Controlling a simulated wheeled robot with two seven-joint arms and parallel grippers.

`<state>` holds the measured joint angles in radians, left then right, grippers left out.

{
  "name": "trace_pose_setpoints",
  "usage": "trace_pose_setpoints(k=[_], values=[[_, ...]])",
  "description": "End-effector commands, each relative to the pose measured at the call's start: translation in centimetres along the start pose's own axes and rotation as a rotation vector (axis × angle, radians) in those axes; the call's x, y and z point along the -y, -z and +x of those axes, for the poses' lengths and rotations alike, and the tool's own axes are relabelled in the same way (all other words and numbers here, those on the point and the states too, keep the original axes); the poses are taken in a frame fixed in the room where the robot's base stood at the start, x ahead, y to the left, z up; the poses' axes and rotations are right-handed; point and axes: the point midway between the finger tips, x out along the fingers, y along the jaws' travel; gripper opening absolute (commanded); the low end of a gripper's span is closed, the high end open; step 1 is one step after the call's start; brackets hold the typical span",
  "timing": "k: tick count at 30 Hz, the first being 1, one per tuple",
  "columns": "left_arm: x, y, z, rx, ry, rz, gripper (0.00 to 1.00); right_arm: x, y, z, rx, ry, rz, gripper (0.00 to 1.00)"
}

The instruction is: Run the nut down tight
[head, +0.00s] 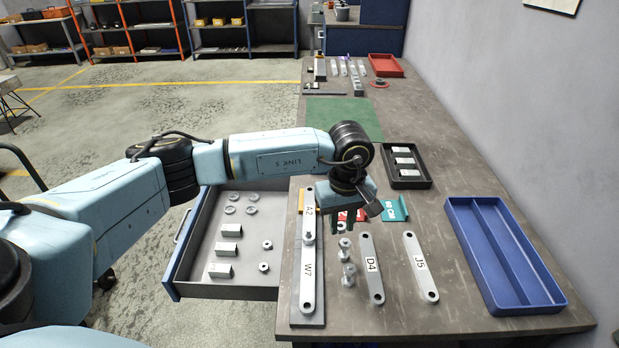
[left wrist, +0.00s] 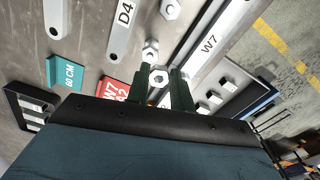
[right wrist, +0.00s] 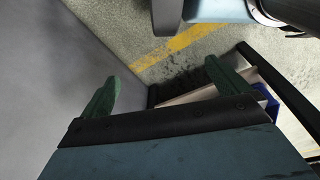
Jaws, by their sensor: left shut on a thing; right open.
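My left gripper (head: 343,229) is shut on a hex nut (left wrist: 158,76), which shows between its green fingertips in the left wrist view (left wrist: 160,92). It hangs just right of the bars A2 (head: 309,225) and W7 (head: 307,292). These two grey bars lie end to end on a grey plate, their ends meeting or overlapping; the joint is too small to read. Loose hardware (head: 348,275) stands right of W7, below the gripper in the head view. My right gripper (right wrist: 164,88) is open and empty, and shows only in its wrist view.
Bars D4 (head: 370,280) and J5 (head: 420,275) lie to the right. A blue two-compartment tray (head: 485,205) stands beyond them. Behind are a teal card (head: 397,209), a red card (left wrist: 114,92) and a black tray (head: 407,184). An open drawer (head: 225,291) with metal parts is left.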

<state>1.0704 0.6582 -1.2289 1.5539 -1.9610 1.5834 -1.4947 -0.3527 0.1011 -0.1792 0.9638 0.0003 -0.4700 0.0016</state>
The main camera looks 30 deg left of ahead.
Motion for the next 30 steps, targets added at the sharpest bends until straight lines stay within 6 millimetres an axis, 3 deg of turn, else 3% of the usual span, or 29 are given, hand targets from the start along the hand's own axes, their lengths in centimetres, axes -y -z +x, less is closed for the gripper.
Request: trace_pose_setpoints(k=[1, 3, 12, 30], values=[[1.1, 0.9, -1.2, 0.002, 0.004, -0.047, 0.01, 0.2, -1.0, -1.8, 0.011, 0.003, -0.002, 1.0], [2.2, 1.9, -1.5, 0.002, 0.004, -0.103, 0.01, 0.4, -2.4, -2.7, 0.019, 0.006, -0.004, 1.0], [5.6, 4.5, -1.7, 0.0, 0.001, -0.241, 0.01, 1.0, -6.0, -5.0, 0.036, 0.016, -0.011, 1.0], [5.9, 4.6, 1.2, 0.002, 0.0, -0.253, 0.01, 1.1, -6.7, -3.3, 0.038, 0.017, -0.012, 1.0]])
